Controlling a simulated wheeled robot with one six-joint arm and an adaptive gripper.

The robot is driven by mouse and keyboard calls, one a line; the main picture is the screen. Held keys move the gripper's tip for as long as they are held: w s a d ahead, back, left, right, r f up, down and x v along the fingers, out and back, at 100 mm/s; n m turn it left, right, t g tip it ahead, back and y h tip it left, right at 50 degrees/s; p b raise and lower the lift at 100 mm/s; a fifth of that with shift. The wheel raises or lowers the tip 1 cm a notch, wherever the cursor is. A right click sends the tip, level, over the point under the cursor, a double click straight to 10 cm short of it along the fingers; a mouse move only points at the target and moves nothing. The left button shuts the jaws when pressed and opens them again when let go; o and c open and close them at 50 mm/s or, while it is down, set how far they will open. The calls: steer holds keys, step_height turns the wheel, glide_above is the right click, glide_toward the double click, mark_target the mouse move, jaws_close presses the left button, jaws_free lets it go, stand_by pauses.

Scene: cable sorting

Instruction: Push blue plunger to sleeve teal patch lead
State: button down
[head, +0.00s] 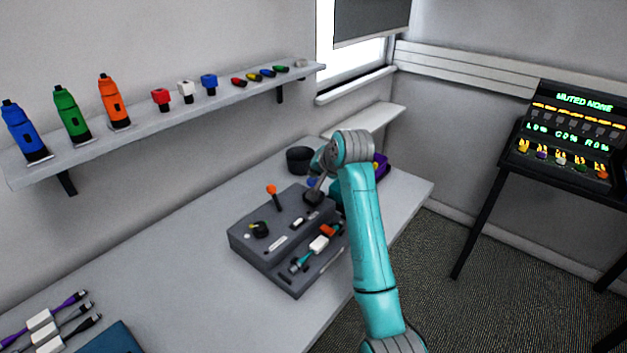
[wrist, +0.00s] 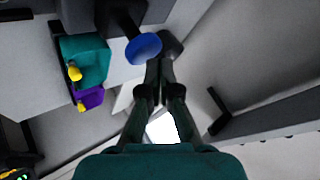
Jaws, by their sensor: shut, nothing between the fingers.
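The blue plunger (wrist: 143,48) shows in the wrist view as a round blue cap on a dark stem that joins the grey box. In the head view a bit of its blue cap (head: 312,182) shows beside my arm's end. My gripper (wrist: 166,45) is shut and empty, its fingertips close beside the right edge of the cap; I cannot tell whether they touch.
The box bears an orange-knobbed lever (head: 271,190) and a dark dial (head: 259,229). A dark round container (head: 299,160) stands behind. A teal bin (wrist: 88,58) and a purple bin (wrist: 90,98) sit beside the plunger. Purple and grey leads (head: 45,320) lie at front left.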

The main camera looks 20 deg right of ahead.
mark_target(315, 181)
steer(key=shift+f, duration=1.3)
stand_by(1.1)
steer(key=shift+r, duration=1.8)
steer(key=shift+r, duration=3)
